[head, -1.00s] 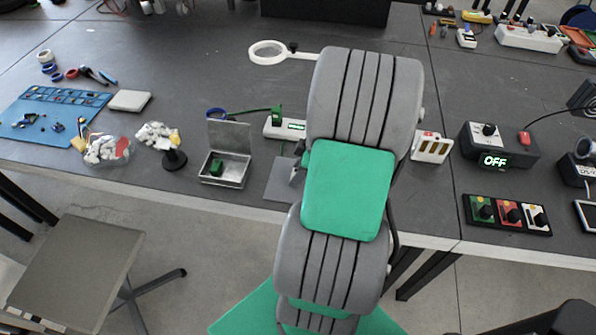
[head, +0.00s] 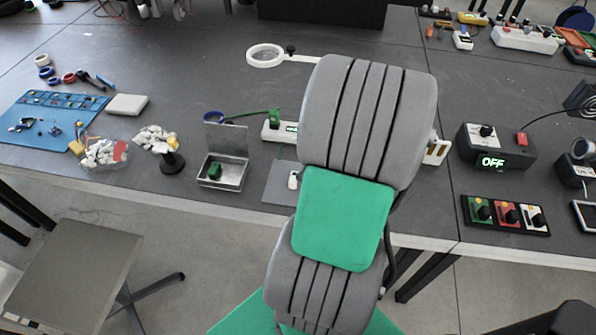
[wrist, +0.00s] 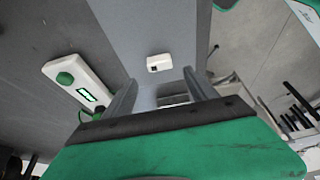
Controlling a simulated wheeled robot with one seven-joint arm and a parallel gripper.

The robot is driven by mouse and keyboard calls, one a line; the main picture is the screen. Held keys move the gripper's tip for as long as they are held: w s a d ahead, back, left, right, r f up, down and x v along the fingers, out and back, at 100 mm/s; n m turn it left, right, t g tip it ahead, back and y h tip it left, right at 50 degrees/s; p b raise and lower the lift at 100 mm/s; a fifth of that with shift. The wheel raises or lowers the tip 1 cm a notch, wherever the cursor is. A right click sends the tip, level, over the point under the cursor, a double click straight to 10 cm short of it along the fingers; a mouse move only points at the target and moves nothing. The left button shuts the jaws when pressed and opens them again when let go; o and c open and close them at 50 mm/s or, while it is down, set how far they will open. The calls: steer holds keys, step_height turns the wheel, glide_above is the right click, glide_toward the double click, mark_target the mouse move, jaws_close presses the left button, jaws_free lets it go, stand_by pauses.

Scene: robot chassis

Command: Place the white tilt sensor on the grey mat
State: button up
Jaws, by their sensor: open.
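The white tilt sensor (head: 294,180) lies on the grey mat (head: 275,187) in the head view, near the mat's right visible part beside my arm. In the wrist view the sensor (wrist: 158,62) is a small white block with a dark opening, resting on the mat (wrist: 125,35). My gripper (wrist: 162,88) is open and empty, its two fingers spread, with the sensor just beyond the fingertips and apart from them. In the head view my arm hides the gripper and part of the mat.
A white device with a green knob (wrist: 72,82) stands beside the mat. An open metal box (head: 222,172) with a green block is left of the mat. The table's front edge runs close to the mat. A black control box (head: 497,146) stands to the right.

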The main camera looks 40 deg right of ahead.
steer(key=v, duration=0.5)
steer(key=a+r+m+h, duration=0.1)
steer(key=a+m, duration=0.2)
steer(key=a, duration=0.9)
steer(key=w+a+r+m+h, duration=0.1)
steer(key=a+m, duration=0.3)
steer(key=a, duration=0.9)
steer(key=shift+w+a+r+m+h, duration=0.2)
steer(key=shift+a+r+m+h, duration=0.15)
steer(key=shift+r, duration=0.5)
